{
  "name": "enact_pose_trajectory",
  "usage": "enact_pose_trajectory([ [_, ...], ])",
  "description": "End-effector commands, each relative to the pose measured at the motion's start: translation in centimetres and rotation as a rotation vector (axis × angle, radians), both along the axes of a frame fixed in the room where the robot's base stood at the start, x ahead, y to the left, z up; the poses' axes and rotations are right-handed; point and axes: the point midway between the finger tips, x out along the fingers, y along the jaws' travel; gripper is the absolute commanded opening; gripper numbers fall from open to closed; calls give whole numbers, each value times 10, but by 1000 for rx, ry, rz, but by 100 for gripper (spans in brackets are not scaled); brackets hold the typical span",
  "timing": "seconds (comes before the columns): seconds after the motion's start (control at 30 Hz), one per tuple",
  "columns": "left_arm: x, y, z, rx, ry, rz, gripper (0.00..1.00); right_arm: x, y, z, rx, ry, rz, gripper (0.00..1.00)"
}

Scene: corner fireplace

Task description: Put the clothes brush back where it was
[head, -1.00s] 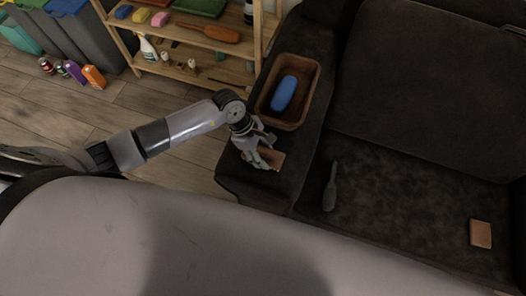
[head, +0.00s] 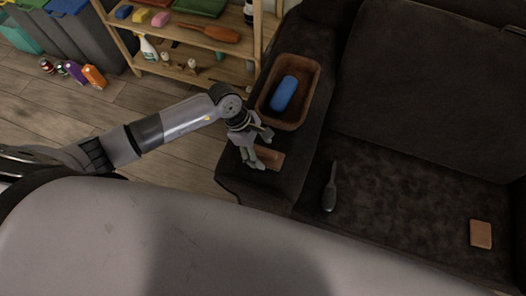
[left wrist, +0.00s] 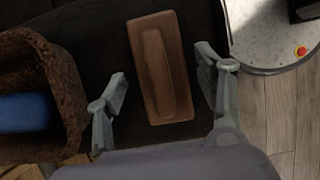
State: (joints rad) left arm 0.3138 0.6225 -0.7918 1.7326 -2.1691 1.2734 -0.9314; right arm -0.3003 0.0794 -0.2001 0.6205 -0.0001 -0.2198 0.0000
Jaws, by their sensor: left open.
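A brown wooden block with a raised long grip, which looks like the clothes brush (head: 272,158), lies on the dark sofa armrest in front of the basket. In the left wrist view the brush (left wrist: 160,70) lies flat between my spread fingers, with a gap on each side. My left gripper (head: 262,150) is open just above and beside it, and its fingers partly cover it in the head view; it also shows in the left wrist view (left wrist: 163,72). My right gripper is not in view.
A brown basket (head: 312,108) holding a blue object (head: 284,94) stands on the armrest. A dark handled brush (head: 329,188) and a small tan block (head: 480,234) lie on the sofa seat. A wooden shelf (head: 185,35) with bottles and brushes stands at the upper left.

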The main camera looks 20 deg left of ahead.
Motion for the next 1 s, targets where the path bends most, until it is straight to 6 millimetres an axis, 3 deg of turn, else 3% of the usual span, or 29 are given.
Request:
enact_pose_trajectory([
  [0.2, 2, 20, 45, 3, -6, -3, 63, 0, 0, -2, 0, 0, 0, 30],
  [0.4, 2, 33, 78, 1, -4, -2, 63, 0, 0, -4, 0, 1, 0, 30],
  [0.6, 1, 38, 91, 1, 0, -1, 63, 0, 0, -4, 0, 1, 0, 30],
  [1.0, 1, 38, 92, 0, 0, -1, 63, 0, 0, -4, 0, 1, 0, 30],
])
